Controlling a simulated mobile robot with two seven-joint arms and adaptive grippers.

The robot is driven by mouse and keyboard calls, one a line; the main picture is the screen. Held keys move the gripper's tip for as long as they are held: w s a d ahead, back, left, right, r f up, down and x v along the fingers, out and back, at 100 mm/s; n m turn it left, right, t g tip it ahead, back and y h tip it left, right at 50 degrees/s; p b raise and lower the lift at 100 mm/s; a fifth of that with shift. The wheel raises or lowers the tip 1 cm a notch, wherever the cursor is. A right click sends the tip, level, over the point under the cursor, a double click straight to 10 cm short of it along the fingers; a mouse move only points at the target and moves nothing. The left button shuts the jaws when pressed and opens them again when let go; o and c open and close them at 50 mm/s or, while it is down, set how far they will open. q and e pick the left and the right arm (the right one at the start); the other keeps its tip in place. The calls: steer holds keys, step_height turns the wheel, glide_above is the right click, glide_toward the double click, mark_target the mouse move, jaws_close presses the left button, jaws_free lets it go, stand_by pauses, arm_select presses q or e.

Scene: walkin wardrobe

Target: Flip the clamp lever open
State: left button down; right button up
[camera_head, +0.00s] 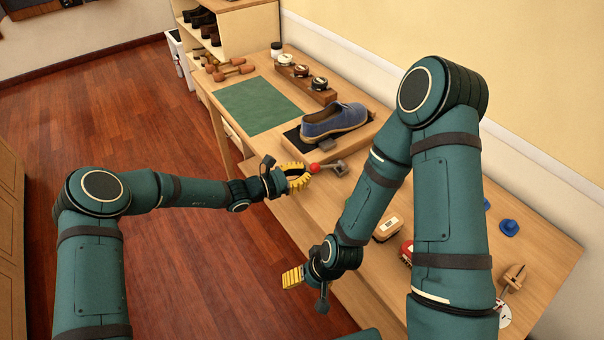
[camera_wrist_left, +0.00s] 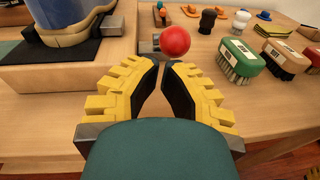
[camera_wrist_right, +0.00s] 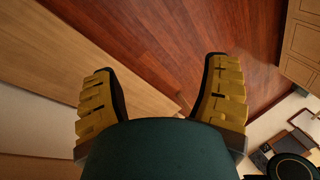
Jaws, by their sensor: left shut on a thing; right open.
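The clamp lever has a red ball knob (camera_head: 314,168), at the front of the bench beside the grey metal clamp (camera_head: 337,166). In the left wrist view the knob (camera_wrist_left: 175,41) shows at the tips of my left gripper (camera_wrist_left: 161,66). My left gripper (camera_head: 302,177) has its yellow fingers drawn nearly together and is shut on the lever; the exact contact at the knob is partly hidden. My right gripper (camera_head: 290,278) is open and empty over the bench's front edge, pointing down to the floor in the right wrist view (camera_wrist_right: 163,90).
A blue shoe (camera_head: 333,120) sits on a wooden stand (camera_head: 300,144) behind the clamp. A green mat (camera_head: 257,106) lies on the bench's far part. Brushes (camera_wrist_left: 238,62) and small items stand to the right. The wooden floor (camera_head: 150,130) in front is clear.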

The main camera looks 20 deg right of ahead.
arm_select(q)
steer(key=shift+r+p, duration=0.3)
steer(key=shift+r, duration=0.1)
steer(key=shift+d, duration=0.1)
arm_select(e)
steer(key=shift+r, duration=0.6)
arm_select(q)
steer(key=shift+r+y, duration=0.1)
steer(key=shift+y, duration=0.2)
arm_select(e)
steer(key=shift+r, duration=0.1)
